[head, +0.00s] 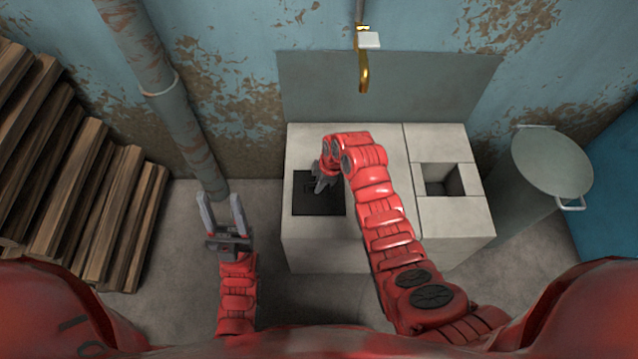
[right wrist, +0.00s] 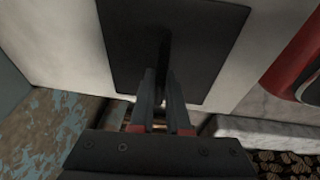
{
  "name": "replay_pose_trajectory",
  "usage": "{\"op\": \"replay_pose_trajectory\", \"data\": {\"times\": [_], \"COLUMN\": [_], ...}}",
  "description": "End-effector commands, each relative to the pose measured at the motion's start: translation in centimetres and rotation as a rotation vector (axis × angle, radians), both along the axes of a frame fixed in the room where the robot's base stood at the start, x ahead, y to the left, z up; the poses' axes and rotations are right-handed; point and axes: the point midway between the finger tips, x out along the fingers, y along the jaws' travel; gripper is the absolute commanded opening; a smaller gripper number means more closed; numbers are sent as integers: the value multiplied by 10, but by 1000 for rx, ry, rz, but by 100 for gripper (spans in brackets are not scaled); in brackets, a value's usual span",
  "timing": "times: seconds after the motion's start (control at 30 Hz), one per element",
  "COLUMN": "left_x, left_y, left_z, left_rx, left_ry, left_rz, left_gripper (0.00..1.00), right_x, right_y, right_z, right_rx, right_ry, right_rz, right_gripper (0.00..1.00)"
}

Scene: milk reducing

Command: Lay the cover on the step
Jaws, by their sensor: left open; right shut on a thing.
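The cover is a flat, dark, square plate (head: 317,208) at the left of the pale block top in the head view. It also shows close up in the right wrist view (right wrist: 195,35), with a dark handle rising from its middle. My right gripper (head: 320,184) is over the cover, and its fingers (right wrist: 161,80) are shut on the handle. I cannot tell whether the plate touches the surface below. The pale block (head: 300,150) has a raised top; which part is the step is not clear. My left gripper (head: 222,205) is open and empty, left of the block.
A square opening (head: 440,180) is in the block's right part. A brass tap (head: 363,75) hangs above the back. A lidded metal bin (head: 550,165) stands right. Stacked wood (head: 90,190) fills the left, and a pipe (head: 160,85) runs down the wall.

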Motion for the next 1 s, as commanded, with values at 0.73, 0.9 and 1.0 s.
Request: {"op": "replay_pose_trajectory", "data": {"times": [0.73,0.9,1.0], "left_x": [0,0,0], "left_y": [0,0,0], "left_z": [1,5,8], "left_rx": [0,0,0], "left_ry": [0,0,0], "left_rz": [0,0,0], "left_gripper": [50,50,50], "right_x": [0,-2,-3], "right_y": [-1,-8,-13], "right_z": [6,32,55], "right_rx": [1,0,2], "right_ry": [-3,-5,-6], "right_rz": [-1,-2,-1], "right_gripper": [44,44,44]}}
